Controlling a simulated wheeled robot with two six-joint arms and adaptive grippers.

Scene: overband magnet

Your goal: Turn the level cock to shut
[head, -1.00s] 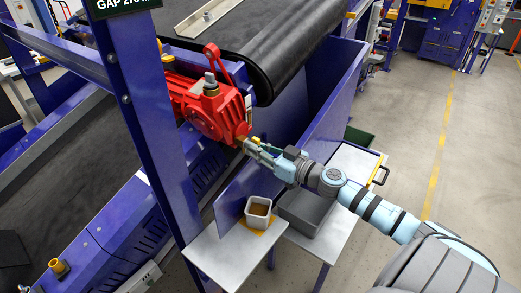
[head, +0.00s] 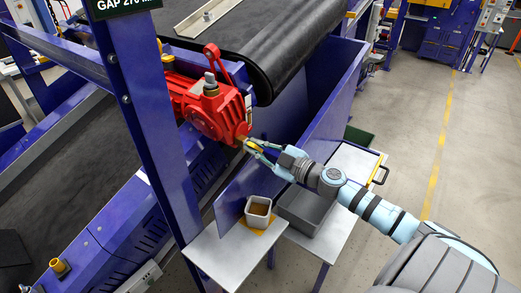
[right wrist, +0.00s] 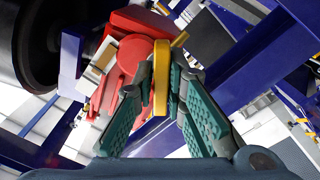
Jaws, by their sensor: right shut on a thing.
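The level cock's yellow handle (head: 252,147) is at the lower right end of the red gear unit (head: 213,108). My right gripper (head: 254,146) reaches it from the right and is shut on the handle. In the right wrist view the yellow handle (right wrist: 161,78) stands nearly upright in the picture between the two green-padded fingers of my right gripper (right wrist: 168,95). The red housing (right wrist: 140,55) is behind it. The cock's body is mostly hidden by the fingers. My left gripper is not in view.
A blue post (head: 150,130) stands left of the red unit, and a blue chute plate (head: 320,105) is close behind my right gripper. Below are a small table (head: 225,255) with a square cup (head: 258,207) and a grey bin (head: 308,212). The floor at right is clear.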

